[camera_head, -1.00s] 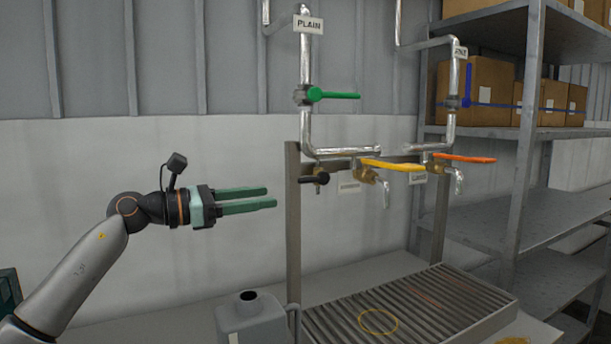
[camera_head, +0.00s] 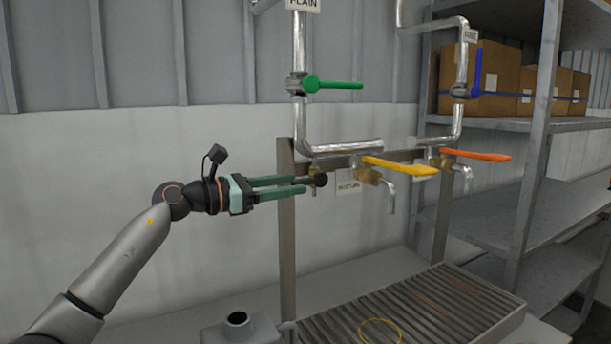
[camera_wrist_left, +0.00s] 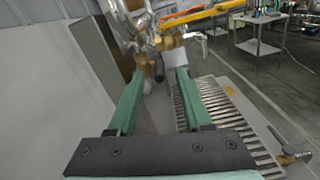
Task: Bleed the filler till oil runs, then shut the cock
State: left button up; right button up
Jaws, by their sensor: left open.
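My left gripper (camera_head: 306,184) is open and level, its green fingertips at the small black-knobbed cock (camera_head: 320,180) on the left end of the pipework. In the left wrist view the black knob (camera_wrist_left: 160,74) shows between and just beyond the fingertips; I cannot tell whether they touch it. The cock hangs under the PLAIN pipe (camera_head: 301,124). That pipe carries a green-handled valve (camera_head: 335,85) and a yellow lever (camera_head: 400,166) over a bent spout (camera_head: 391,197). No oil is seen running. My right gripper is not in view.
An orange lever (camera_head: 475,155) and blue handle (camera_head: 478,72) are on the second pipe. A slatted drip grate (camera_head: 440,305) with a yellow ring (camera_head: 380,331) lies below. A grey can (camera_head: 238,330) stands lower left. Shelves with boxes (camera_head: 500,75) fill the right.

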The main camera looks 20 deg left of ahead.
aim_at(305, 182)
pick_arm(q)
jog(key=shift+p+x, duration=0.4)
jog(key=shift+x, duration=1.75)
jog(key=shift+c, duration=0.2)
grip_shut()
jog(key=shift+f, duration=0.1)
